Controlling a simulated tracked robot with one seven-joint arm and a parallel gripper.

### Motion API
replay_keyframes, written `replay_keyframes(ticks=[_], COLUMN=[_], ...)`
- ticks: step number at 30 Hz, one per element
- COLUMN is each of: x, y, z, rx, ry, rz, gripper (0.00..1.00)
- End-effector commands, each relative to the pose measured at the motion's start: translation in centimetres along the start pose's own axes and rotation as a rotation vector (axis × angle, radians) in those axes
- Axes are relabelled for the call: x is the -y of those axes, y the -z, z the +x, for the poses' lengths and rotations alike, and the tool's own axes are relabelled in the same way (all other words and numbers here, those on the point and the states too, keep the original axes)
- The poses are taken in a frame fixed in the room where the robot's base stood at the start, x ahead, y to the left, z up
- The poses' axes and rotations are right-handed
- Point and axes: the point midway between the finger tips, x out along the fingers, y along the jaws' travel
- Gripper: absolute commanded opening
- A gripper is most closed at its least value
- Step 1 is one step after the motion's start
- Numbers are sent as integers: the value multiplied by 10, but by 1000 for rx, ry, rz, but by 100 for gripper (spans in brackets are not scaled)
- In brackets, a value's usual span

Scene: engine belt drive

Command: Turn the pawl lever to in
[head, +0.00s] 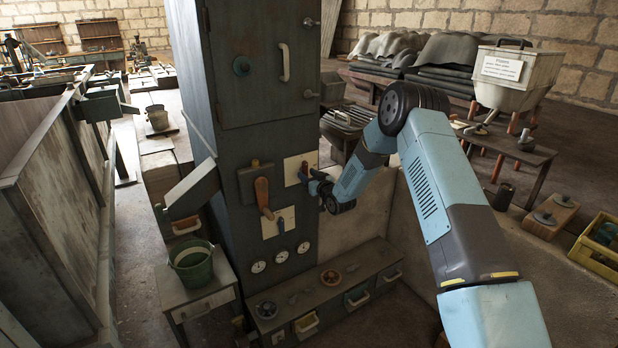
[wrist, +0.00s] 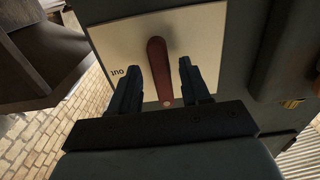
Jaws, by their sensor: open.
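In the wrist view a dark red lever (wrist: 158,65) stands on a pale plate (wrist: 205,45) fixed to a dark cabinet face. Short dark lettering, apparently "out" upside down, shows left of the lever. My gripper (wrist: 160,67) is open, one finger on each side of the lever, with gaps visible between fingers and lever. In the head view my gripper (head: 312,180) is at the upper right plate (head: 293,168) on the tall cabinet (head: 245,130); the lever there is mostly hidden by it. No name for the lever is readable.
Gauges (head: 281,256) and a low shelf (head: 325,290) lie below. A green bucket (head: 192,262) stands left of the cabinet.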

Motion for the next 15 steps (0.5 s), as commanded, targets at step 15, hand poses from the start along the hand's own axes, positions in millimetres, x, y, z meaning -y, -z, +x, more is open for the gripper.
replay_keyframes(ticks=[15], x=[0], y=[0], z=[-61], rx=[1], ry=[0], rz=[1], gripper=[47])
